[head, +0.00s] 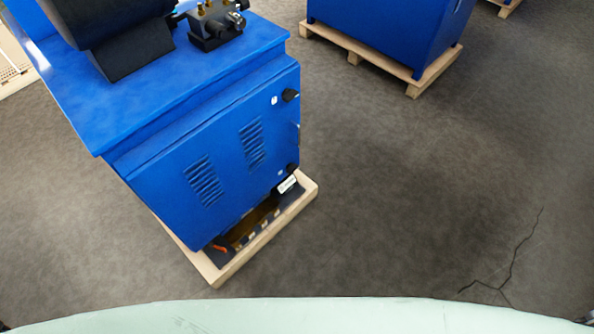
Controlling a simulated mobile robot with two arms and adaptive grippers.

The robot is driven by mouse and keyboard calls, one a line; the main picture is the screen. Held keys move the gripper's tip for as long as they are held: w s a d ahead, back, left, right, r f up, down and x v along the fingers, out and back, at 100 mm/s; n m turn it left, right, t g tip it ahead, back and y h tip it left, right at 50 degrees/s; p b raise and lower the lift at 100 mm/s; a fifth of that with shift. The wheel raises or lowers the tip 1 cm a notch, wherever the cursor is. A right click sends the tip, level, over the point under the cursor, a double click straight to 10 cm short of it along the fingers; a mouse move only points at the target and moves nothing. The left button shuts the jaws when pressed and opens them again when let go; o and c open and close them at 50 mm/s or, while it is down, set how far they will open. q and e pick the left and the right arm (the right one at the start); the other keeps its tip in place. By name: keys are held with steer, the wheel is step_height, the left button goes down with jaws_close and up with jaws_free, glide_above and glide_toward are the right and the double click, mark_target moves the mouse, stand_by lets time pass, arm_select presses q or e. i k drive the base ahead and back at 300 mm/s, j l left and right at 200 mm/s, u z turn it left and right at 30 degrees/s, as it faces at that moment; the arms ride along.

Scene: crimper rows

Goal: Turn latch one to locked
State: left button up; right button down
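A blue crimper cabinet (150,185) stands at the left of the head view, with a vented door facing me. An upper black latch knob (291,95) sits near the door's right edge, with a small white label (274,100) beside it. A lower black latch knob (292,168) sits near the door's bottom right corner, with another small mark beside it. I cannot read the labels, so I cannot tell which latch is number one or how either is turned. Neither of my grippers is in view.
The cabinet stands on a wooden pallet (230,274). A black machine head and a valve block (215,25) sit on its top. Another blue cabinet (385,30) on a pallet stands at the back. The grey floor (420,180) to the right is clear, with a crack at lower right.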

mark_target(292, 169)
steer(key=u, duration=0.25)
steer(key=i+l+u, duration=0.15)
steer(key=l+u, duration=0.85)
steer(key=i+j, duration=0.05)
